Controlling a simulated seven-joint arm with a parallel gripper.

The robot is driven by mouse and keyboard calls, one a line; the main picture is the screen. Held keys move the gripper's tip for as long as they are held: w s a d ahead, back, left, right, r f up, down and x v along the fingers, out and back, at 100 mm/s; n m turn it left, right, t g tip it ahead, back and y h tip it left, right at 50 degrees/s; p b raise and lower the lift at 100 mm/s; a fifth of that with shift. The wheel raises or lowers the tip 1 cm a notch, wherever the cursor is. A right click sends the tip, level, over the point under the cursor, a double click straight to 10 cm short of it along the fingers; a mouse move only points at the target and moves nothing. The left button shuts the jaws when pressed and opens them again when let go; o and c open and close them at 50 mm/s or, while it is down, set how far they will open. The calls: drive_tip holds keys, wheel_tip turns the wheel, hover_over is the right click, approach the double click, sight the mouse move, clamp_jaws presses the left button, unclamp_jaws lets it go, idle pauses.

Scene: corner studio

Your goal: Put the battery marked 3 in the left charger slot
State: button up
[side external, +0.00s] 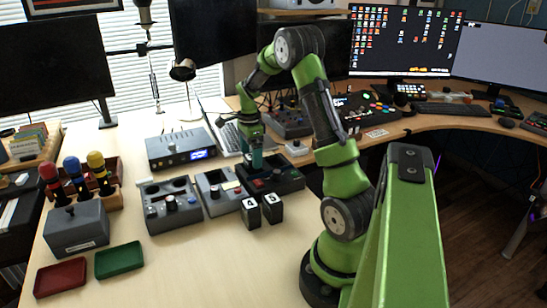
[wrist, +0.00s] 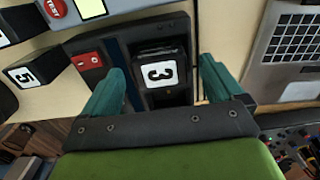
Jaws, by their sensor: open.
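The battery marked 3 (wrist: 160,74) is a black block with a white label. In the wrist view it sits in a dark bay of the black charger (wrist: 122,46), which has a red panel (wrist: 88,60) beside it. My gripper (wrist: 161,72) is open, with one green finger to either side of the battery and gaps between. In the side view my gripper (side external: 256,163) is low over the back of the charger (side external: 289,182) and hides the battery there. How deep the battery sits, and in which charger slot, I cannot tell.
Two black numbered batteries, one marked 4 (side external: 251,214) and one marked 5 (side external: 272,209), stand in front of the charger. A grey tester (side external: 218,188) is left of it. A laptop (side external: 229,137) lies behind.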

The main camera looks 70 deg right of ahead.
wheel_tip(320, 180, up, 10)
drive_tip(key=w+a+r+n+t, duration=0.1)
drive_tip(key=a+r+n+t, duration=0.1)
drive_tip(key=a+r+n, duration=0.5)
drive_tip(key=s+a+n+t, duration=0.1)
drive_tip(key=s+a+n, duration=0.2)
drive_tip(key=a, duration=0.6)
drive_tip(key=s+a+n+t+y, duration=0.1)
drive_tip(key=s+a+n+t, duration=0.1)
drive_tip(key=a+n, duration=0.5)
drive_tip(key=s+a+n+t+y, duration=0.1)
drive_tip(key=s+a+n, duration=0.4)
drive_tip(key=a, duration=0.5)
drive_tip(key=shift+a+n+t, duration=0.35)
drive_tip(key=shift+n+t, duration=0.15)
drive_tip(key=shift+t, duration=0.1)
drive_tip(key=shift+c, duration=0.2)
